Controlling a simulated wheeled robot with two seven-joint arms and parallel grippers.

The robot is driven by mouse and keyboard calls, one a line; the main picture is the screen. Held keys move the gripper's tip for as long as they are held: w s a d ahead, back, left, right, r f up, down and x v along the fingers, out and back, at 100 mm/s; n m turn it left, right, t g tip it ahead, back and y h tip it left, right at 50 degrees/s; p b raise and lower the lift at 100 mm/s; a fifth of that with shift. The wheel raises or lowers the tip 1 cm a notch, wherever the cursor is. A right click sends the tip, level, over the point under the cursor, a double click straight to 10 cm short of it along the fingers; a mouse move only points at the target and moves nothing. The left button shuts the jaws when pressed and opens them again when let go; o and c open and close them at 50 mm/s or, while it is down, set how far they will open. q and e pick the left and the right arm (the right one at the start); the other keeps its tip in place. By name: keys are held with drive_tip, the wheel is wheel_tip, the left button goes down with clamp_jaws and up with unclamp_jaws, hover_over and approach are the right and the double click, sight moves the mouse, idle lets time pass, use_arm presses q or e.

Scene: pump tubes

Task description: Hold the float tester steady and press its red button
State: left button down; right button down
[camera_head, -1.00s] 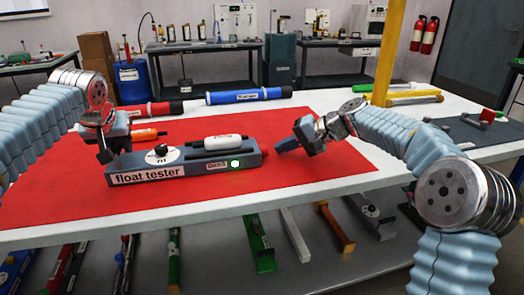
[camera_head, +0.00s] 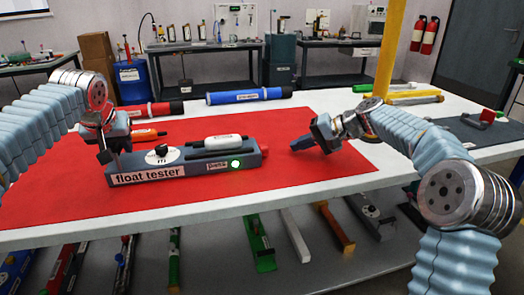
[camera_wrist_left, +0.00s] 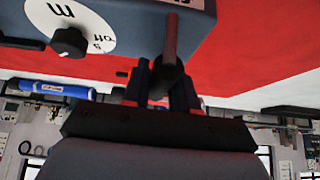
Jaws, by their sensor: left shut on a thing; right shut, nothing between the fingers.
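The float tester (camera_head: 135,179) is a long blue-grey box on the red mat, with a dial and black knob (camera_head: 161,151), a white float (camera_head: 222,141) on top and a lit green lamp (camera_head: 236,163). Its red button (camera_head: 265,151) shows small at the right end. My left gripper (camera_head: 108,152) is shut at the tester's left end. In the left wrist view its fingers (camera_wrist_left: 165,78) close on a dark part beside the tester body (camera_wrist_left: 190,45); the exact contact is hard to see. My right gripper (camera_head: 296,147) is shut and empty, a short gap right of the button.
Behind the tester lie an orange tube (camera_head: 148,135), a red tube (camera_head: 150,109) and a blue tube (camera_head: 245,96). A yellow post (camera_head: 388,55) rises behind my right arm. The red mat (camera_head: 310,178) is clear at front right. Several tools lie on the shelf below.

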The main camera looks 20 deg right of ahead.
use_arm(q)
drive_tip(key=c, duration=0.8)
unclamp_jaws()
